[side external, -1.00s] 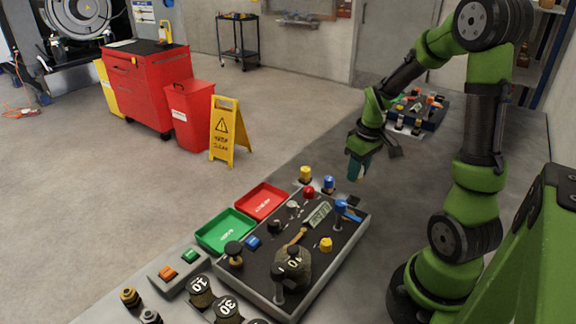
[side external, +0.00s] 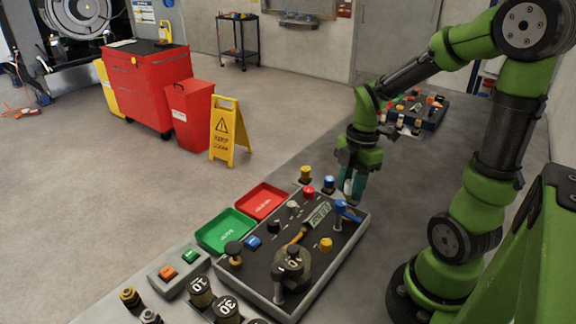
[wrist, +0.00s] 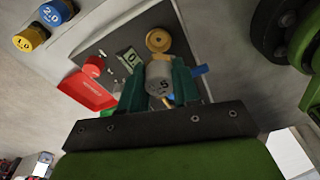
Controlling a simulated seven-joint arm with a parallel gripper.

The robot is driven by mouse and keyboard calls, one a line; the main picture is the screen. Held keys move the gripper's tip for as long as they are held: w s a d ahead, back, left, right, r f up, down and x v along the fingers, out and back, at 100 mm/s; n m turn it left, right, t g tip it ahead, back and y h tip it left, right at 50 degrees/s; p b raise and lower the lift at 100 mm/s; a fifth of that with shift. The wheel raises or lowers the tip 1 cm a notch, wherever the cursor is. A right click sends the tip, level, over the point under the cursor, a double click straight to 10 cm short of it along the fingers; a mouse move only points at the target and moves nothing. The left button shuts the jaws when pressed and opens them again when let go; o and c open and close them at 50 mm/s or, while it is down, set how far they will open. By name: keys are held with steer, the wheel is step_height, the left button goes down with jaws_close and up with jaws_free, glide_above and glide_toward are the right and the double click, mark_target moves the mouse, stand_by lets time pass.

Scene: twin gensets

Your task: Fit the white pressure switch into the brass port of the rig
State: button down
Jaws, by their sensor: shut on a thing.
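My gripper (side external: 351,186) is shut on the white pressure switch (wrist: 159,78), which looks like a pale grey-white cylinder with dark marking between the teal fingers in the wrist view. In the side external view the switch (side external: 348,187) is a small pale patch, held above the far right edge of the rig (side external: 236,278). A round brass fitting (wrist: 158,39) shows just beyond the switch in the wrist view; it looks like the port. The switch appears apart from it, though the exact gap is unclear.
Red (side external: 284,195) and green (side external: 204,240) trays lie to the left.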

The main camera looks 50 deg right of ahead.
steer(key=shift+n, duration=0.5)
steer(key=shift+f, duration=2)
steer(key=shift+f, duration=0.85)
steer(key=c, duration=0.7)
jaws_free()
steer(key=shift+c, duration=0.2)
steer(key=shift+o, duration=0.3)
steer(key=o, duration=0.3)
steer(key=shift+o, duration=0.2)
